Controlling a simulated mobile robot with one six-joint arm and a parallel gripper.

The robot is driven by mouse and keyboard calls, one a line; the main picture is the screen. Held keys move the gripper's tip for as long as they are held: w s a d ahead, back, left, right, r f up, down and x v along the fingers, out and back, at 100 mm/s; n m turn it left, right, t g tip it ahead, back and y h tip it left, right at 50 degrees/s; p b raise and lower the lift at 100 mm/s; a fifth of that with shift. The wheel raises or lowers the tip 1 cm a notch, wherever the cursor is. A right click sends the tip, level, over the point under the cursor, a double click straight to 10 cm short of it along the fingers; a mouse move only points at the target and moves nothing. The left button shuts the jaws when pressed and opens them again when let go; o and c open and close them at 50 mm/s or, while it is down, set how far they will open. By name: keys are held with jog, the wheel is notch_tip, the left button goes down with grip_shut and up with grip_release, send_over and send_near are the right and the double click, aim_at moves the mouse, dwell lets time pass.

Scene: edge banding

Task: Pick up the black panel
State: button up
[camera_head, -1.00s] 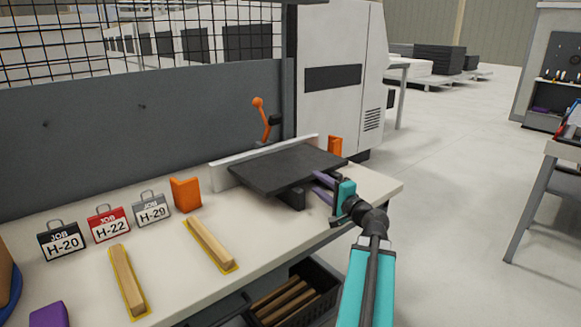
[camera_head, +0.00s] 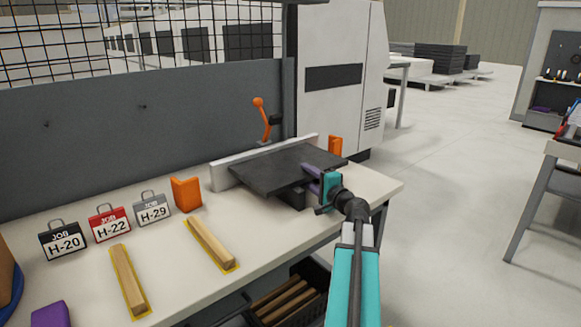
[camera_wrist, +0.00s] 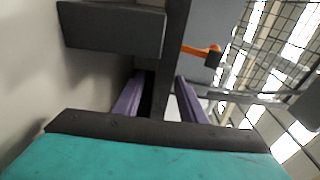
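The black panel (camera_head: 275,168) lies flat, raised above the workbench on a dark support block (camera_head: 292,197), with its back edge along a white fence. My gripper (camera_head: 311,180) is at the panel's front right edge, its purple fingers overlapping that edge in the head view. In the wrist view the fingers (camera_wrist: 160,88) stand apart, with the panel's dark edge (camera_wrist: 176,45) running between them. A gap shows beside the right finger, so the gripper looks open around the edge. The support block also shows in the wrist view (camera_wrist: 112,28).
On the workbench (camera_head: 180,255) lie two wooden strips (camera_head: 129,280) (camera_head: 211,243), several job tags (camera_head: 108,224) and orange blocks (camera_head: 186,194) (camera_head: 335,147). An orange-handled lever (camera_head: 262,118) stands behind the panel. A dark crate (camera_head: 300,295) sits below; floor at the right is clear.

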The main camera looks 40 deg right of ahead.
aim_at(300, 169)
jog(key=shift+w, duration=0.1)
jog(key=shift+p+x, duration=0.3)
jog(key=shift+x, duration=2.2)
jog(key=shift+r, duration=0.1)
jog(key=shift+c, duration=0.3)
grip_shut()
jog(key=shift+d+r, duration=0.1)
